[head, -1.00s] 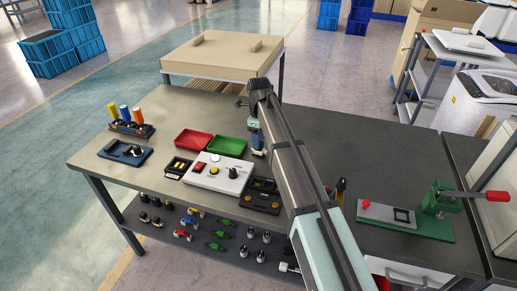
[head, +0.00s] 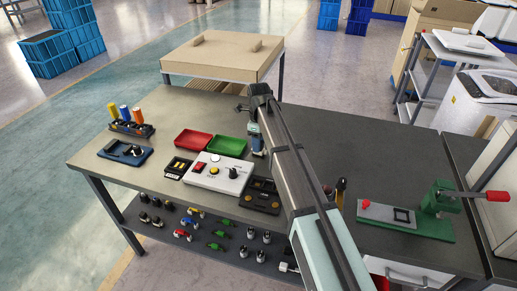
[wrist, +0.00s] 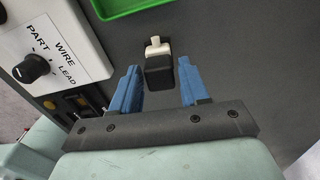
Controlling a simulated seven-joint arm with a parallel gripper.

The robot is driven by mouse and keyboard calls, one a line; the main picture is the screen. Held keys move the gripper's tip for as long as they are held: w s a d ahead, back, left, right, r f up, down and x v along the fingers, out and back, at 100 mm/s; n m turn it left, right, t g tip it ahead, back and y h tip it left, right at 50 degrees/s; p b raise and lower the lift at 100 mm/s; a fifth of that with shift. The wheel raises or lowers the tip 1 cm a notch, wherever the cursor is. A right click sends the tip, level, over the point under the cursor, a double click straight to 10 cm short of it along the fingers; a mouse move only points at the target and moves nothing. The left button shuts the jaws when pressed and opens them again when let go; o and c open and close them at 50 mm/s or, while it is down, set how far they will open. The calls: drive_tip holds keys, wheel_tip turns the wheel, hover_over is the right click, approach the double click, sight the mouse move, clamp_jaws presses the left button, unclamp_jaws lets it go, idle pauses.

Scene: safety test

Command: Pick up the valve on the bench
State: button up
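The valve, a small part with a black block body and a white top (wrist: 158,72), shows in the wrist view on the dark bench top (wrist: 225,70). My gripper (wrist: 158,82) has two blue fingers spread apart, one on each side of the black body, with gaps visible between. Nothing is clamped. In the head view my gripper (head: 257,146) points down just right of the green tray (head: 228,145). I cannot make out the valve there; my gripper and arm cover that spot.
A white control box (head: 217,175) with a knob stands left of my gripper; the wrist view shows its corner (wrist: 75,45). A red tray (head: 193,141) lies beyond it. A green lever press (head: 436,208) stands at right. The bench between my arm and the press is mostly clear.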

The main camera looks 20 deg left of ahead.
clamp_jaws()
drive_tip(key=shift+r, duration=0.1)
drive_tip(key=shift+r, duration=3.15)
